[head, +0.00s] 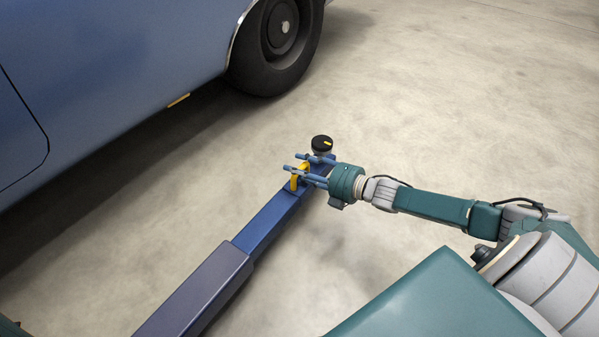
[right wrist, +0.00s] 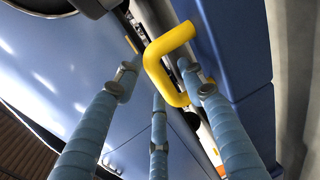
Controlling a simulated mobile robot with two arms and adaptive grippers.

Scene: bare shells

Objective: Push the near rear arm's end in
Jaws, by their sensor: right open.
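The near arm is a long blue beam (head: 265,228) that slides out of a thicker dark sleeve (head: 198,285) low in the head view. A round black pad (head: 321,142) with a yellow mark stands at the beam's far end. A bent yellow handle (head: 295,183) stands up beside the pad. My right gripper (head: 299,163) is open at the beam's end, its light blue fingers on either side of the handle. In the right wrist view the handle (right wrist: 178,42) lies between the spread fingers; I cannot tell whether they touch it. My left gripper is out of view.
A blue car (head: 110,75) fills the upper left, with a dark wheel (head: 277,45) beyond the beam's end. Its shadow lies on the concrete floor (head: 440,90). Bare floor is open to the right of the beam and between beam and car.

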